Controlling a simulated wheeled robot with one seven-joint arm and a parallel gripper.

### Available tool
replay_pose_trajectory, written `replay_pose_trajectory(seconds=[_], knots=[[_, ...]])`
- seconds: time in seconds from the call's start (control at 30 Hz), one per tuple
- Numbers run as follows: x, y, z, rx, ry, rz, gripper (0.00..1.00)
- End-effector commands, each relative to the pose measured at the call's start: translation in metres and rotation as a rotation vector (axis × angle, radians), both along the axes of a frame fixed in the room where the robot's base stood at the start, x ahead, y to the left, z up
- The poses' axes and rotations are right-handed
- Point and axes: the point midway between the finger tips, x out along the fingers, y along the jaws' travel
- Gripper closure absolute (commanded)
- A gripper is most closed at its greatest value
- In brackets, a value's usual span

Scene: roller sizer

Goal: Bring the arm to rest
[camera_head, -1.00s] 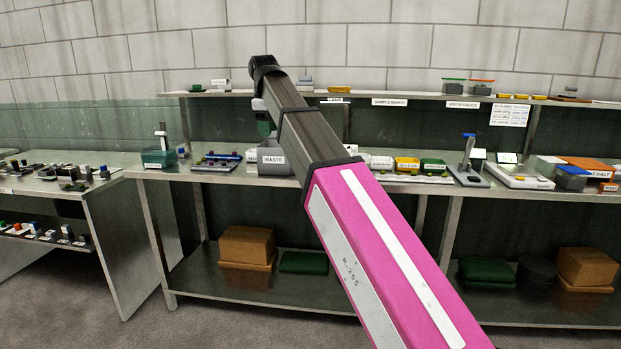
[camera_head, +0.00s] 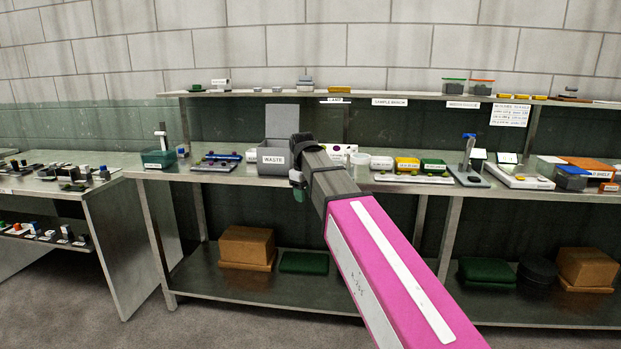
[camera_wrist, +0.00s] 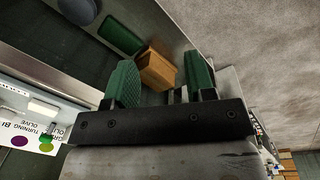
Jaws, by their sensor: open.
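My gripper (camera_wrist: 160,78) shows in the wrist view as two green fingers standing well apart, with no object between them. In the head view my arm, with its pink cover, reaches from the lower right toward the bench front. The gripper's end there (camera_head: 299,194) is mostly hidden behind the arm's dark end; a bit of green shows just below the bench's front edge, in front of the waste bin (camera_head: 272,156).
The steel bench (camera_head: 225,178) carries trays, bins and instruments, with a shelf above. The waste bin's grey lid stands up. A cardboard box (camera_head: 246,246) and a green case (camera_head: 304,263) lie on the lower shelf. A second bench (camera_head: 95,190) stands left.

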Motion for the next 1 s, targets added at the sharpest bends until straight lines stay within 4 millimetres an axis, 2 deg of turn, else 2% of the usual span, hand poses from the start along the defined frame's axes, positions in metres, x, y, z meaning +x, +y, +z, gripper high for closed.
replay_pose_trajectory(seconds=[0.03, 0.1, 0.27, 0.5, 0.8, 1.0], knots=[[-0.007, -0.014, -0.023, 0.002, 0.008, -0.039, 0.5], [-0.012, -0.029, -0.05, 0.008, 0.011, -0.093, 0.5], [-0.027, -0.064, -0.109, 0.02, 0.018, -0.221, 0.5], [-0.061, -0.115, -0.189, 0.037, 0.029, -0.413, 0.5], [-0.121, -0.17, -0.274, 0.058, 0.045, -0.657, 0.5], [-0.158, -0.197, -0.314, 0.068, 0.052, -0.794, 0.5]])
